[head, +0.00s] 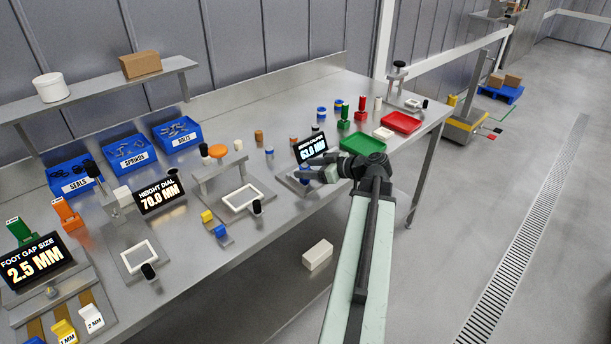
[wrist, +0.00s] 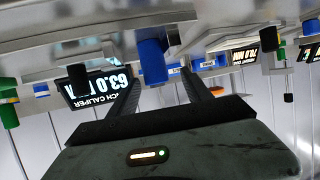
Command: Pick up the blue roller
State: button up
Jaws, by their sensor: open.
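The blue roller (wrist: 153,62) stands in the upside-down wrist view as a solid blue cylinder on a grey metal surface, beside the caliper display. My gripper (wrist: 162,80) is open, with one dark finger on each side of the roller's line in this view. I cannot tell whether the fingers reach around it or stop short; no contact shows. In the head view my gripper (head: 314,170) is low over the bench's front edge, beside the caliper display.
The caliper display (head: 311,147) stands close behind my gripper. A green tray (head: 363,144) and red tray (head: 402,122) lie to the right, with several small coloured parts around.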

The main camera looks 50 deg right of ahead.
jog(key=x, duration=0.1)
jog(key=b+x, duration=0.1)
jog(key=x, duration=0.2)
jog(key=shift+w+d+f+b, duration=0.25)
jog(key=shift+b, duration=0.05)
jog(key=shift+w+a, duration=0.1)
jog(key=shift+w, duration=0.05)
jog(key=shift+r, duration=0.1)
grip_shut()
jog(key=shift+r, duration=0.1)
notch_tip(320, 180, up, 4)
jog(key=p, duration=0.4)
jog(key=shift+f, duration=0.2)
jog(key=s+d+r+p, duration=0.1)
jog(key=s+d, duration=0.1)
jog(key=s, duration=1.4)
